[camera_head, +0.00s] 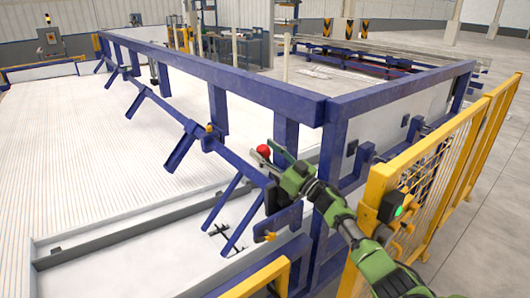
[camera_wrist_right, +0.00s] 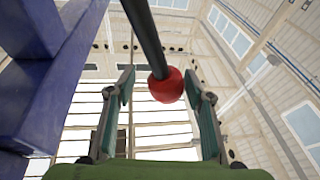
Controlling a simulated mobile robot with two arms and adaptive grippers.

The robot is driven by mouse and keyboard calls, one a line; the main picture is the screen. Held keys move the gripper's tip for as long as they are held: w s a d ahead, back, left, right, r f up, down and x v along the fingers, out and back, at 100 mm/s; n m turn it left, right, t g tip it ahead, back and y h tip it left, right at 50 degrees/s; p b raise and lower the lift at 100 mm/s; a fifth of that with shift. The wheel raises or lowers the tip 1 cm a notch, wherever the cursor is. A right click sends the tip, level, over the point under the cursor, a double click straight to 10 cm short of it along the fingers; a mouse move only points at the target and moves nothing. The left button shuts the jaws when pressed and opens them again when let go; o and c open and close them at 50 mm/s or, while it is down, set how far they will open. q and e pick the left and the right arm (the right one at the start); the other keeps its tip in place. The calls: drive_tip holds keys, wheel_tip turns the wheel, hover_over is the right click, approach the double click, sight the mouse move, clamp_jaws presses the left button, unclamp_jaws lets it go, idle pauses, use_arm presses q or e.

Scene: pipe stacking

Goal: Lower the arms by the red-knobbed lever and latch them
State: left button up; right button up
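The lever's red knob (camera_head: 263,150) shows near the right end of the blue frame in the head view. In the right wrist view, the red knob (camera_wrist_right: 166,86) sits at the end of the black lever (camera_wrist_right: 146,35), between the two fingers. My right gripper (camera_head: 272,153) is at the knob; its fingers (camera_wrist_right: 160,98) are open, with visible gaps on both sides. Several blue arms (camera_head: 182,150) slant down and left from a long blue bar (camera_head: 232,158) along the frame. A small orange piece (camera_head: 265,237) is near the bar's near end; I cannot tell whether it is the latch. My left gripper is out of view.
A blue beam frame (camera_head: 220,75) runs above the bar. A blue post (camera_wrist_right: 50,80) stands close left of my right gripper in the wrist view. A yellow mesh fence (camera_head: 440,170) stands close to my right arm. The white ribbed bed (camera_head: 90,150) is empty.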

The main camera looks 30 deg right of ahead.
drive_tip(key=shift+a+r, duration=0.1)
wheel_tip(320, 180, up, 10)
drive_tip(key=shift+f, duration=0.1)
idle(0.3)
